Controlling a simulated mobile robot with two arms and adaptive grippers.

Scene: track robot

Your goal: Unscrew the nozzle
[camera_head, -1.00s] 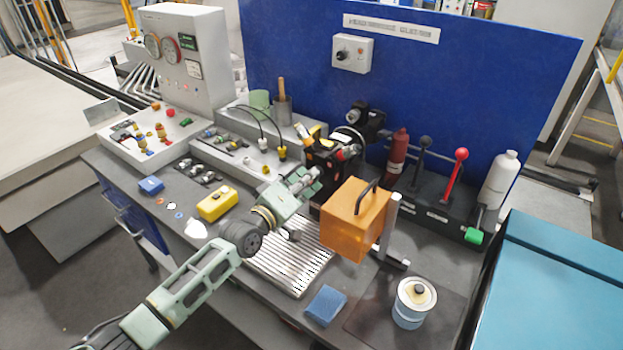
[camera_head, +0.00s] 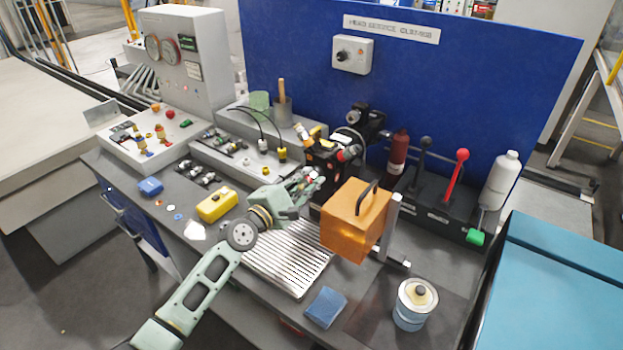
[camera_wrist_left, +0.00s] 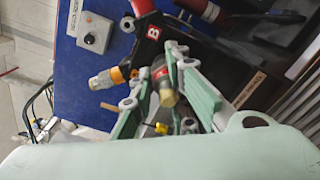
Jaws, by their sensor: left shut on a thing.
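My left gripper (camera_head: 312,181) reaches in from the left to the front of the black machine head (camera_head: 328,162). In the left wrist view its two pale green fingers (camera_wrist_left: 160,92) are closed around a short dark cylinder with a brass-coloured end, which looks like the nozzle (camera_wrist_left: 165,88). In the head view the fingers hide the nozzle. A second fitting with an orange collar and grey tip (camera_wrist_left: 106,78) sticks out of the head beside the fingers, apart from them. My right gripper is not in view.
An orange box with a handle (camera_head: 352,225) stands close right of the gripper. A ribbed metal plate (camera_head: 290,262) lies below the arm. A yellow case (camera_head: 217,204), a blue sponge (camera_head: 325,307) and a can (camera_head: 414,305) are on the bench. A blue panel (camera_head: 480,90) stands behind.

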